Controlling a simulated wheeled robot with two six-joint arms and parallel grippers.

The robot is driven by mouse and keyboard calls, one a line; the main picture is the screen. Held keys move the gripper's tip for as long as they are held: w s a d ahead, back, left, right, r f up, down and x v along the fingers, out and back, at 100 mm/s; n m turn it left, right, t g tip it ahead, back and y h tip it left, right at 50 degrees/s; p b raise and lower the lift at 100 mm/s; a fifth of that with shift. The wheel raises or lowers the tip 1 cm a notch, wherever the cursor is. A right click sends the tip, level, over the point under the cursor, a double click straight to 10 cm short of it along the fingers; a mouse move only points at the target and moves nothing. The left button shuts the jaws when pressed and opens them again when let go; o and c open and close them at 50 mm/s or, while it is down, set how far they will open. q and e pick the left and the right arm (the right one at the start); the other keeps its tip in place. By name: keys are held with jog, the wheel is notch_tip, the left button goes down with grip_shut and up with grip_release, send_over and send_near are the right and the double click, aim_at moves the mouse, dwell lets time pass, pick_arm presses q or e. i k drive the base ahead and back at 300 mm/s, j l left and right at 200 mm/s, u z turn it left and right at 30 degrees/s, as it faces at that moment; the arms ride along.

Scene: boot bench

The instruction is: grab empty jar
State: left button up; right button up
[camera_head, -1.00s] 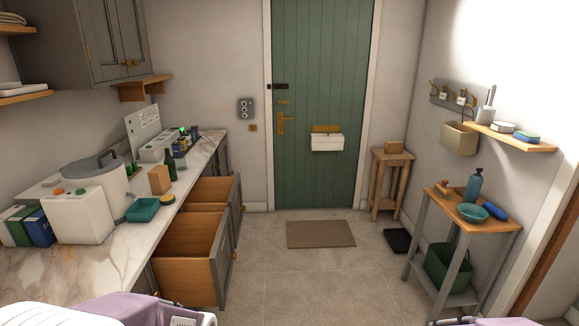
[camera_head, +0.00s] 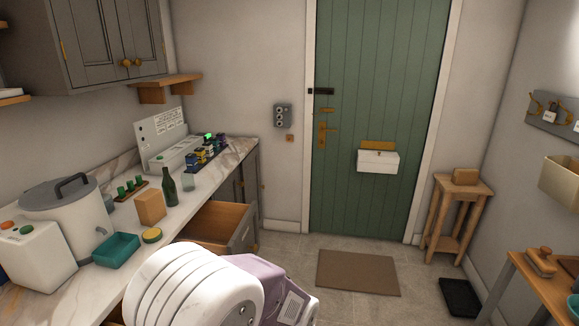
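A small clear glass jar (camera_head: 188,181) stands on the marble counter (camera_head: 218,169), just right of a dark green bottle (camera_head: 169,187); it looks empty, but it is small and I cannot be sure. Behind it, several small jars with blue, dark and yellowish colours stand in a dark rack (camera_head: 206,153). One of my arms, white and purple, rises at the bottom of the view in front of the counter and drawers. Neither gripper shows.
A drawer (camera_head: 217,224) stands open below the counter. A teal tray (camera_head: 116,250), a tan block (camera_head: 150,206), a yellow-topped tin (camera_head: 152,236) and a large grey pot (camera_head: 66,213) crowd the near counter. Floor is clear around the brown mat (camera_head: 358,272).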

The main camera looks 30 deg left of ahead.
aim_at(187, 179)
jog(key=i+u, duration=0.3)
jog(key=u, duration=0.15)
jog(key=i+l+u, duration=0.15)
jog(key=i+u, duration=0.15)
jog(key=u, duration=0.2)
jog(key=i+l+u, duration=0.25)
jog(key=u, duration=0.2)
jog(key=i+l+u, duration=0.25)
jog(key=u, duration=0.2)
jog(key=i+l+u, duration=0.2)
jog(key=u, duration=0.3)
jog(key=i+l+u, duration=0.3)
jog(key=u, duration=0.15)
jog(key=i+l+u, duration=0.2)
jog(key=l+u, duration=0.3)
jog(key=i+l+u, duration=0.1)
jog(key=l+u, duration=0.85)
jog(key=i+l, duration=0.1)
jog(key=i, duration=0.3)
